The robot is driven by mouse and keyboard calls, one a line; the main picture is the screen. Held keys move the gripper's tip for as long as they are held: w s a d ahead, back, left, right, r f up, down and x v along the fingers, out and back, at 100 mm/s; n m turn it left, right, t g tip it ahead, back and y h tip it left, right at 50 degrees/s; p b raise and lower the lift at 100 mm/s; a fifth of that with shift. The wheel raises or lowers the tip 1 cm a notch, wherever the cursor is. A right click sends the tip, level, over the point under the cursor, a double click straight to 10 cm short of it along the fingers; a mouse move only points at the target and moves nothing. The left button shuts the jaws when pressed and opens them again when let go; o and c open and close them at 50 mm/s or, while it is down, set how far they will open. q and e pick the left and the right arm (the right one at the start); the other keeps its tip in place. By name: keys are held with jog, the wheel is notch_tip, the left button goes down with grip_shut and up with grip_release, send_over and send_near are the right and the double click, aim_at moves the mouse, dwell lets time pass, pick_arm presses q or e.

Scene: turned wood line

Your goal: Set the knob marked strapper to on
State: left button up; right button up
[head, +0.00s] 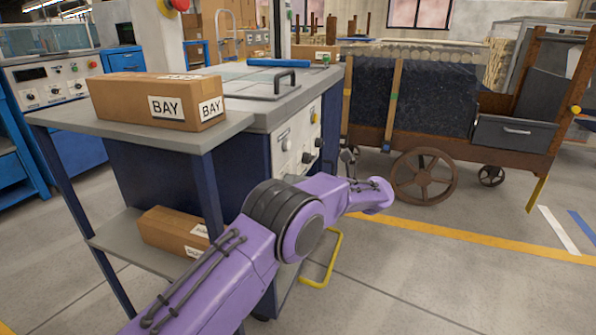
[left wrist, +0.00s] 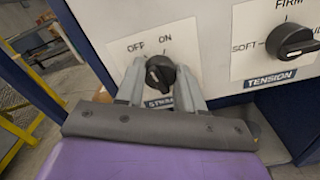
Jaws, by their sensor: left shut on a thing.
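The strapper knob (left wrist: 161,77) is a black dial on a white panel, with OFF at its upper left and ON above it in the left wrist view. Its label below is partly covered by a finger. My left gripper (left wrist: 160,66) is shut on the knob, one grey finger on each side. The knob's pale pointer mark is small and seems to lean up and left, toward OFF. In the head view my purple left arm crosses in front of the machine panel (head: 298,139), and the grip itself is hidden. My right gripper is in neither view.
A tension knob (left wrist: 290,41) sits close to the right of the strapper knob. In the head view a box marked BAY (head: 135,100) lies on the side table, and another box (head: 170,231) is on the shelf below. A wooden cart (head: 490,162) stands behind, across open floor.

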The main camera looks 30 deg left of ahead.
pick_arm(q)
jog(key=shift+m+p, duration=3.15)
jog(key=shift+m, duration=1.05)
jog(key=o, duration=1)
jog(key=shift+o, duration=0.2)
